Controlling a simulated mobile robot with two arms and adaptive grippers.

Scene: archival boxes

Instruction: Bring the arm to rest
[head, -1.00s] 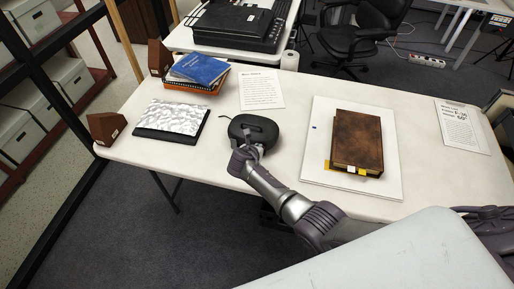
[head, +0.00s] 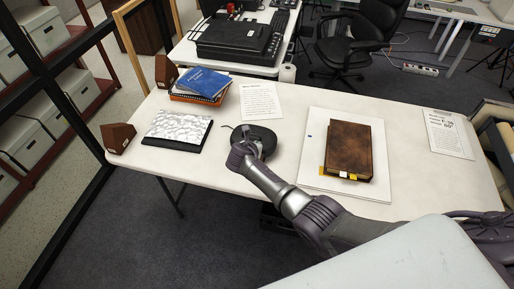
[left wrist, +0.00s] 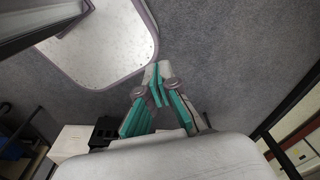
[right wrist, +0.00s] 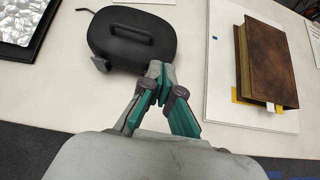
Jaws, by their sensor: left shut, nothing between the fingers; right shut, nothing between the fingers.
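My left gripper (left wrist: 158,72) is shut and empty above grey carpet in the left wrist view. It is not visible in the head view.
On the white table (head: 235,178) lie a brown book (head: 350,148) on a white board (head: 312,175), a patterned panel (head: 178,129), a stack topped by a blue book (head: 203,82), brown wedges (head: 118,137) and paper sheets (head: 447,134). Archival boxes fill shelves (head: 75,98) at left.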

